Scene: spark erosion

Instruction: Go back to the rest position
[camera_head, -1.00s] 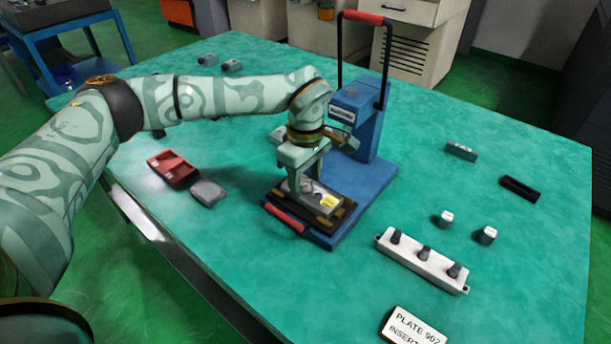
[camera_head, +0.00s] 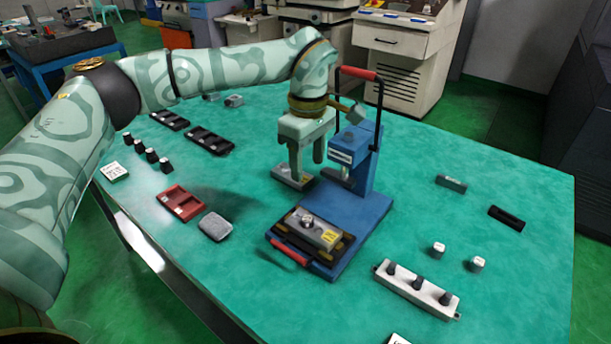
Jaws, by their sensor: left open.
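My left arm reaches in from the left, and its pale green left gripper (camera_head: 308,168) is open and empty. It hangs above and behind the grey plate with a yellow label (camera_head: 311,228), apart from it. That plate lies in the dark holder (camera_head: 277,241) with a red front handle (camera_head: 290,254). The holder sits on the base of the blue press (camera_head: 362,212), whose red-topped lever bar (camera_head: 358,73) stands up. My right gripper is not in view.
A grey block (camera_head: 283,173) lies near the fingertips. A red tray (camera_head: 181,203) and a grey pad (camera_head: 214,226) lie left. Black racks (camera_head: 208,140) lie at the back left. A white peg strip (camera_head: 405,286) and two pale knobs (camera_head: 438,249) stand right.

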